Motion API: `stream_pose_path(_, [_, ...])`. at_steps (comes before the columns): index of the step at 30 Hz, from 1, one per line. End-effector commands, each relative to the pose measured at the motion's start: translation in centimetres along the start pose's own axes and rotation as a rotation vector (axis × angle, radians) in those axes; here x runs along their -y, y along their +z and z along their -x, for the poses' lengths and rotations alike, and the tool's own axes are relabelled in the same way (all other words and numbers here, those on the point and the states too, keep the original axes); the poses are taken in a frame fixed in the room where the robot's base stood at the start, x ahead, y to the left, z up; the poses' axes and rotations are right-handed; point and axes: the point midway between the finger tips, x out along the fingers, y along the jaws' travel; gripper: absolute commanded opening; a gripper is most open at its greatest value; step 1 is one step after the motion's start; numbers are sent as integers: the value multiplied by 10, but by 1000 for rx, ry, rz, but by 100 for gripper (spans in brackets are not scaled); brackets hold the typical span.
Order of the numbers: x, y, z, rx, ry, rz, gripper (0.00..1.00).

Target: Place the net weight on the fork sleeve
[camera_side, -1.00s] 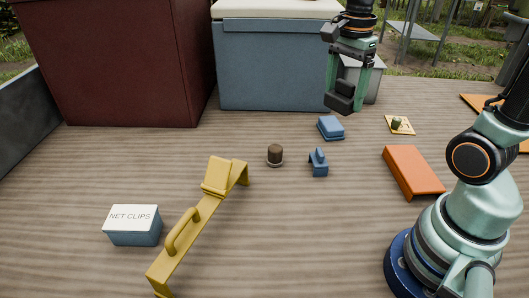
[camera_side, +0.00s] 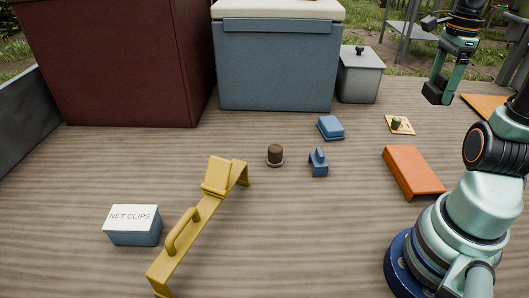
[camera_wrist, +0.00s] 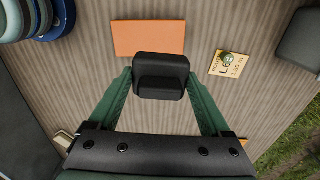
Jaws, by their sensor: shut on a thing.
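My gripper (camera_side: 440,88) is shut on a dark, stepped block, which I take as the net weight (camera_wrist: 160,82). It is held in the air at the right of the table, between the two green fingers. In the side view the block (camera_side: 437,93) shows at the fingertips. A flat-topped orange piece with turned-down edges, which I take as the fork sleeve (camera_side: 412,172), lies on the table in front of my gripper with nothing on it.
A small card with a green knob (camera_side: 399,125) lies near the orange piece. Two blue pieces (camera_side: 330,127) (camera_side: 318,163) and a brown cylinder (camera_side: 275,155) stand mid-table. A yellow handled tool (camera_side: 200,220), a NET CLIPS box (camera_side: 133,226), a blue cooler (camera_side: 275,68) and a lidded grey box (camera_side: 359,78) surround them.

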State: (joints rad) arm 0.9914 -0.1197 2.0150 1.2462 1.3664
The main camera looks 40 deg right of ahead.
Motion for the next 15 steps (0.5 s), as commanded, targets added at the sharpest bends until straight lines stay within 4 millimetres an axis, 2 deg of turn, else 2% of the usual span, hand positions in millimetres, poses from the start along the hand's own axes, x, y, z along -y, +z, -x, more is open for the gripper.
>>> stream_pose_path(6, [-2, 1, -54, 2, 8, 1, 4])
stream_pose_path(15, [-2, 1, -123, 1, 7, 1, 4])
